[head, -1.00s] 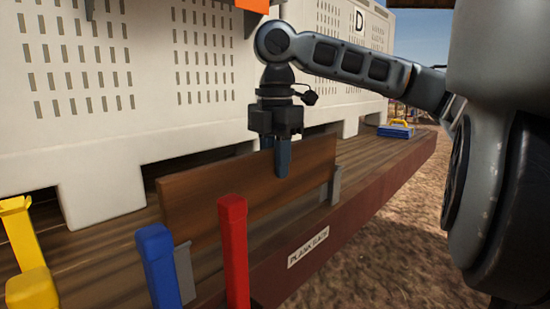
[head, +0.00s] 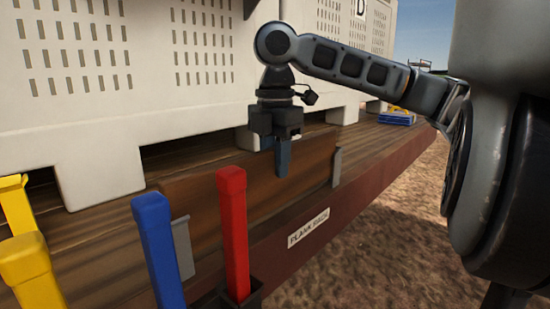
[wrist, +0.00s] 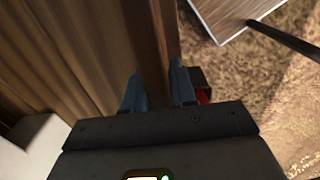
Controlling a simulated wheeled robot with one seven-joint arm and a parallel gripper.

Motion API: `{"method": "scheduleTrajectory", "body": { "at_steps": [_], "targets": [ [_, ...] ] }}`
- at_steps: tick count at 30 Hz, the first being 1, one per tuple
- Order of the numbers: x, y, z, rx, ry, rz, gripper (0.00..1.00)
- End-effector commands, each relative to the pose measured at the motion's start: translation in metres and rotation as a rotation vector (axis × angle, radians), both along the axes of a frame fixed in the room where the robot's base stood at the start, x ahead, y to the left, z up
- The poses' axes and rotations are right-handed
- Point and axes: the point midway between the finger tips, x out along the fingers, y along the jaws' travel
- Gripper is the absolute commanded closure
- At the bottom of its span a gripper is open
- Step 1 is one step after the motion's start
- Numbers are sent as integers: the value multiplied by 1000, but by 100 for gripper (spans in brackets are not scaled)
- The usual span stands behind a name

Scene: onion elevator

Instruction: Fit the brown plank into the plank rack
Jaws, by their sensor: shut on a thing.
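The brown plank (head: 308,163) stands on its long edge at the side of the wooden deck, in the head view. My gripper (head: 277,160) is shut on its top edge near the middle, one finger on each face. The wrist view shows the plank (wrist: 148,40) running between my gripper's fingers (wrist: 157,88). The plank rack shows as two grey brackets, a near one (head: 182,248) and a far one (head: 336,166), above a "PLANK RACK" label (head: 308,228).
Red (head: 233,235), blue (head: 158,248) and yellow (head: 32,268) posts stand in front at the left. A large white slotted crate (head: 100,100) stands behind the plank. A blue and yellow object (head: 398,117) lies on the far deck. Open ground is at the right.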

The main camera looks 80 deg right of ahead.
Motion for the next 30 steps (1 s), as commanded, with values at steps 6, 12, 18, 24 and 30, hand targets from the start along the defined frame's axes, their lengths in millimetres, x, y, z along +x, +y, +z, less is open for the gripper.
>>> {"method": "scheduleTrajectory", "body": {
  "at_steps": [6,12,18,24,30],
  "targets": [
    [0,0,-10,1,-1,0,100],
    [0,0,-17,-1,-1,0,100],
    [0,0,-20,-1,-1,0,100],
    [0,0,-20,-1,-1,0,100],
    [0,0,-20,-1,-1,0,68]
  ]
}}
